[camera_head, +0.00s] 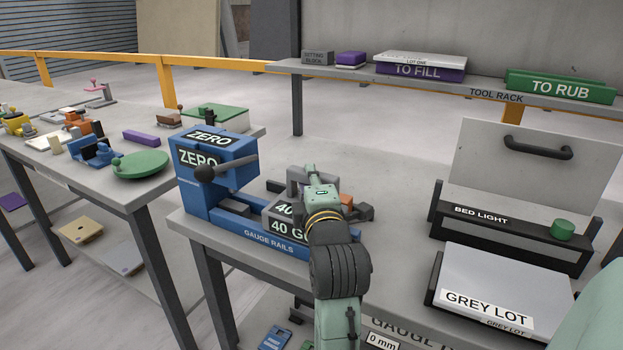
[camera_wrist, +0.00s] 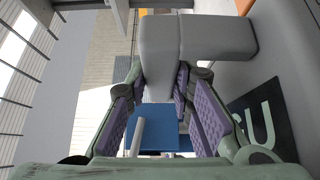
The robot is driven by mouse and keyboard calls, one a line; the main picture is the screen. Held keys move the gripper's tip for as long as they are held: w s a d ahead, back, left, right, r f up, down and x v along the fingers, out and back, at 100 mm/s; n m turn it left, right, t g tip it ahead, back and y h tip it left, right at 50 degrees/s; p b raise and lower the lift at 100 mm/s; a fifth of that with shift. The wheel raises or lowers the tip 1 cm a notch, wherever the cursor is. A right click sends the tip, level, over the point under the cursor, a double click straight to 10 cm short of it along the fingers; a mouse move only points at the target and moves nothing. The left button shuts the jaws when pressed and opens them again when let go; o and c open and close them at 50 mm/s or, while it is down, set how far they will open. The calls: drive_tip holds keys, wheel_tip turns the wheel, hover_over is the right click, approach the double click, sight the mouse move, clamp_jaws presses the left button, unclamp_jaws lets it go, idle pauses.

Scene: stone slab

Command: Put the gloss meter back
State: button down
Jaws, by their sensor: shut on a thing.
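A grey block labelled "40 GU" (camera_head: 283,222) sits at the blue gauge rails (camera_head: 258,241), close to the blue ZERO housing (camera_head: 187,166). I take this block as the gloss meter, though no label names it so. My gripper (camera_head: 316,181) reaches over it and is shut on its grey upright handle (camera_head: 296,176). In the wrist view, the grey handle (camera_wrist: 162,60) stands between the purple pads of my gripper (camera_wrist: 162,85), and a dark label with "GU" (camera_wrist: 262,120) shows at right. Whether the block touches the rails is hard to tell.
The BED LIGHT stand (camera_head: 500,222) and GREY LOT slab (camera_head: 495,285) are at right. The tool rack (camera_head: 440,92) runs behind. A cluttered bench (camera_head: 110,195) is at left. Bare tabletop lies between rails and BED LIGHT.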

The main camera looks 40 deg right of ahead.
drive_tip(key=shift+f, duration=0.1)
drive_tip(key=c, duration=1.4)
unclamp_jaws()
